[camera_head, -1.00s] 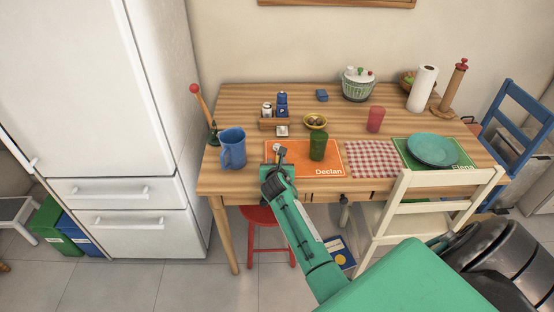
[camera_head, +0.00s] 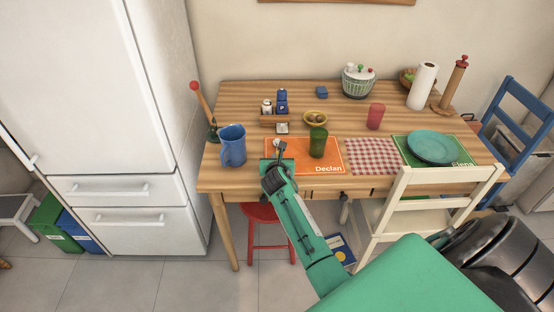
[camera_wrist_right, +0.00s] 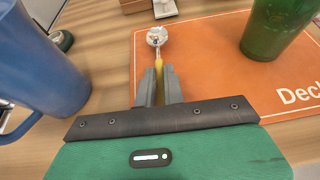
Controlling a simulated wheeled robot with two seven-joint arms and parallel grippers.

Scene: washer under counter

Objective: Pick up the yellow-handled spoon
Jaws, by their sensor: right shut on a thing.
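The yellow-handled spoon (camera_wrist_right: 157,40) shows in the right wrist view with its metal bowl pointing away and its yellow handle between my right gripper's fingers. My right gripper (camera_wrist_right: 160,84) is shut on the handle, at the left part of the orange placemat. In the head view my right gripper (camera_head: 280,151) is at the placemat's left end, and the spoon's bowl (camera_head: 276,142) shows just beyond the fingers. I cannot tell whether the spoon touches the mat. My left gripper is not in view.
A blue pitcher (camera_head: 232,146) stands close on the left. A green cup (camera_head: 318,143) stands on the orange placemat (camera_head: 330,162) to the right. A small wooden caddy (camera_head: 270,120) is behind. A white chair (camera_head: 410,205) stands at the front.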

